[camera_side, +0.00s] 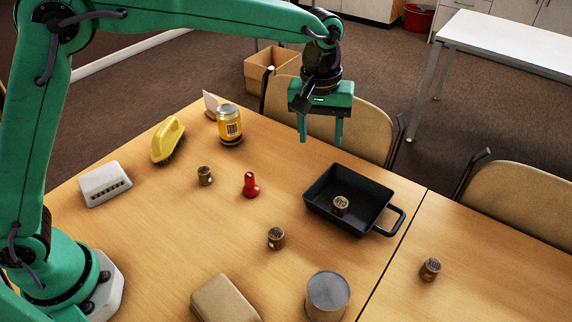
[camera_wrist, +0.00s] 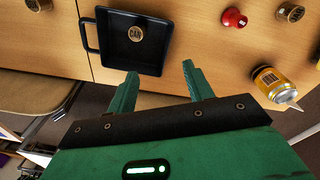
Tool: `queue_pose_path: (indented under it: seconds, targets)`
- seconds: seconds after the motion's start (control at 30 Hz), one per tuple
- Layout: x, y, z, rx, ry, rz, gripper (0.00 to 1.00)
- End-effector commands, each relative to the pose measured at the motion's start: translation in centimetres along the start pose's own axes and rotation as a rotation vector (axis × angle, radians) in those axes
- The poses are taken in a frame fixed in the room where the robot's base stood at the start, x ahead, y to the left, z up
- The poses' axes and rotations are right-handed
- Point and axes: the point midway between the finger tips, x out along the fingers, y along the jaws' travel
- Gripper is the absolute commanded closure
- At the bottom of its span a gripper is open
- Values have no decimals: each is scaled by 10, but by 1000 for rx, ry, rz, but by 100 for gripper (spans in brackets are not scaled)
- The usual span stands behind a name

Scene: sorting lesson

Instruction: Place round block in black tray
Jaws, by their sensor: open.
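The black tray (camera_side: 366,196) is a square pan with a side handle on the wooden table; it also shows in the wrist view (camera_wrist: 118,55). A small brown round block with dark lettering on top (camera_side: 340,206) stands upright inside it, seen in the wrist view too (camera_wrist: 136,33). Similar round blocks stand on the table left of the tray (camera_side: 276,239), farther left (camera_side: 205,176) and to its right (camera_side: 430,269). My gripper (camera_side: 320,140) is open and empty, raised above the table near the tray's far side. Its fingers are apart in the wrist view (camera_wrist: 160,70).
A red peg-shaped piece (camera_side: 250,185), a yellow can (camera_side: 229,125), a yellow brush (camera_side: 167,140) and a white block with holes (camera_side: 104,183) are on the table. A grey-topped cylinder (camera_side: 327,295) and a tan box (camera_side: 224,300) are in front. Chairs (camera_side: 365,130) stand behind.

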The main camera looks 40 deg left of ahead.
Motion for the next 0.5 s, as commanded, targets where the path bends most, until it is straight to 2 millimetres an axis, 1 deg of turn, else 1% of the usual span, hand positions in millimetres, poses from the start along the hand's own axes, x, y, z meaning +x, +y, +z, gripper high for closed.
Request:
queue_pose_path:
  seconds: [0.03,0.2,0.33,0.5]
  targets:
    - [-12,-13,-1,8,13,12,49]
    - [-42,-52,0,53,50,41,49]
    - [-62,-83,5,87,81,59,49]
    - [-82,-122,15,132,124,78,49]
